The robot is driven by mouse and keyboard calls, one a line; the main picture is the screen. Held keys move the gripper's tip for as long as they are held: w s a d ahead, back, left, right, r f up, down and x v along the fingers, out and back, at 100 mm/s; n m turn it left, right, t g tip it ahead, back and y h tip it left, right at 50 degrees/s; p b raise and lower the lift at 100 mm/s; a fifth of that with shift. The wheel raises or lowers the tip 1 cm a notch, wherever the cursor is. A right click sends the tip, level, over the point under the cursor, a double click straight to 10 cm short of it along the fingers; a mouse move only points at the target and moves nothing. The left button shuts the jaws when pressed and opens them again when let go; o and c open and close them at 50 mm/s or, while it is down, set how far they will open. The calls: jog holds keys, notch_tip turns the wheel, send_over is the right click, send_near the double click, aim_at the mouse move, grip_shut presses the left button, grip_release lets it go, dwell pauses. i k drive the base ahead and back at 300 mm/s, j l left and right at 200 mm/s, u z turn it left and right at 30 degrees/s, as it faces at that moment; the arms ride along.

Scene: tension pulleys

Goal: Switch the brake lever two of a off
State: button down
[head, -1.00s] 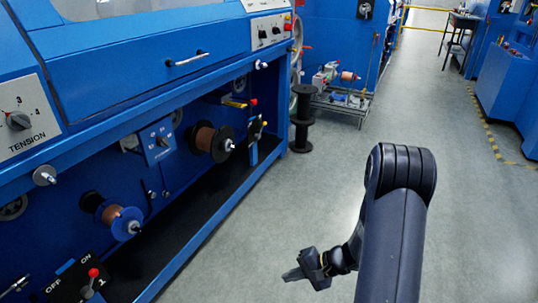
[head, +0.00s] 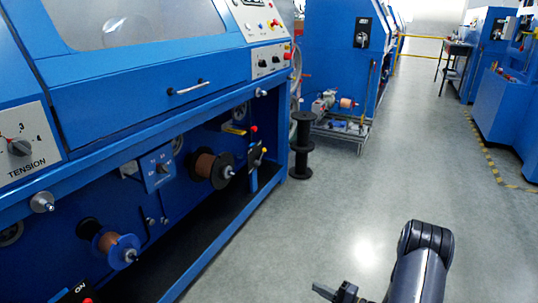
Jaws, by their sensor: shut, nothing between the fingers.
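A lever panel (head: 74,294) with the word ON and a red knob (head: 87,300) is cut off by the bottom left edge. Farther along the blue machine, near its right end, another lever unit (head: 254,160) has a red ball on top and a yellow knob (head: 264,150) beside it. Its label and switch position are too small to read, so I cannot tell which lever is number two. My gripper (head: 322,290) is at the bottom, over the floor right of the machine, shut and empty, pointing left. It is apart from both levers.
Copper wire spools (head: 210,169) and a blue-flanged spool (head: 118,249) stick out of the machine's lower bay. A TENSION dial (head: 19,147) is at left. A black spool stand (head: 301,145) stands past the machine's corner. The grey floor (head: 400,170) is open.

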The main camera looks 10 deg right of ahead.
aim_at(257, 163)
jog(key=i+l, duration=0.1)
jog(key=i, duration=0.9)
jog(key=i+l, duration=0.1)
jog(key=i, duration=0.9)
jog(key=i+l, duration=0.15)
jog(key=i, duration=0.85)
